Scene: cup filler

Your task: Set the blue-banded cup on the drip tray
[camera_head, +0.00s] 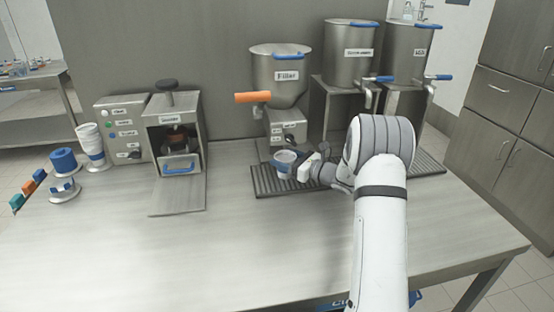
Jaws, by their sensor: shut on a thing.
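The blue-banded cup (285,158) is a small light cup with a blue band, in the middle of the view. It appears upright over the dark ribbed drip tray (264,186) in front of the filler (279,82). My gripper (297,167) is shut on the cup from its right side, with my arm coming in from the lower right. The fingers and wrist hide part of the cup and tray. I cannot tell whether the cup's base touches the tray.
An orange handle (253,97) sticks out left from the filler. Steel tanks (350,55) on stands are at the back right, with another ribbed tray (430,166) below. A sealing machine (175,135) and stacked cups (93,146) stand left. The front table is clear.

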